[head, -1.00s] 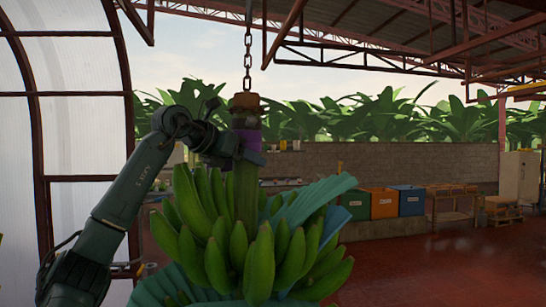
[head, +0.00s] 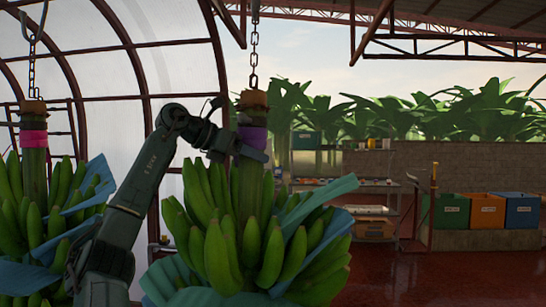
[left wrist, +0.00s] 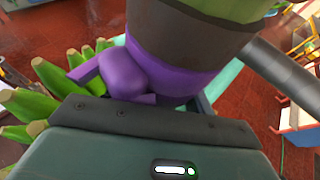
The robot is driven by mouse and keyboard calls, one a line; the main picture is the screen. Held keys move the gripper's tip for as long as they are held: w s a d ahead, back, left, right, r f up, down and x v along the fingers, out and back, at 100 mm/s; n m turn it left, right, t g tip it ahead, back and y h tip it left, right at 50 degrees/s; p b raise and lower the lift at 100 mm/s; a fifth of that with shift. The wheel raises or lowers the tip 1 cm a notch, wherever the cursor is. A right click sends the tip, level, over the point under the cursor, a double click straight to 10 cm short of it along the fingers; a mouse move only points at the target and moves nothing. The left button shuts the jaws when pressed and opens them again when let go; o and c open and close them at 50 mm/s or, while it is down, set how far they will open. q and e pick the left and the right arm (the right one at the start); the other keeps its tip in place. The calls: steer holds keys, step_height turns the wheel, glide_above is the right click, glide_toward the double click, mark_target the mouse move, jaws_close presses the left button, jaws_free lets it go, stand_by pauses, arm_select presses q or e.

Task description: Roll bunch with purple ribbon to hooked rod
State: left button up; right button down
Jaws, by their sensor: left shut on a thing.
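The banana bunch with the purple ribbon (head: 252,137) hangs from a chain in the middle of the head view. Its green fruit (head: 235,245) is partly wrapped in blue-green sheet. My left gripper (head: 244,150) is shut on its stem, just below the ribbon. In the left wrist view the purple ribbon (left wrist: 165,78) and its knot lie right against the gripper, with the stem above. A second bunch with a pink ribbon (head: 33,138) hangs at the left from a chain and hook (head: 33,25). My right gripper is not in view. I cannot make out a hooked rod for certain.
Green, orange and blue bins (head: 487,210) stand by the low wall (head: 425,165). The red floor (head: 385,280) is clear at the lower right.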

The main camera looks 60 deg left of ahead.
arm_select(q)
steer(key=shift+w+d+h, duration=0.1)
steer(key=shift+d+h, duration=0.05)
steer(key=shift+h, duration=0.15)
steer(key=shift+w, duration=0.1)
steer(key=shift+w+d+f, duration=0.1)
steer(key=shift+w+d, duration=0.15)
steer(key=shift+w, duration=0.05)
steer(key=o, duration=1.1)
steer(key=shift+w+d, duration=0.1)
steer(key=shift+o, duration=1.2)
steer(key=shift+s, duration=0.2)
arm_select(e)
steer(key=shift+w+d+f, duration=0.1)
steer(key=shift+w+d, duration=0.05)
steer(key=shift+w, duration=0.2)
arm_select(q)
steer(key=v, duration=1.3)
steer(key=shift+p, duration=0.4)
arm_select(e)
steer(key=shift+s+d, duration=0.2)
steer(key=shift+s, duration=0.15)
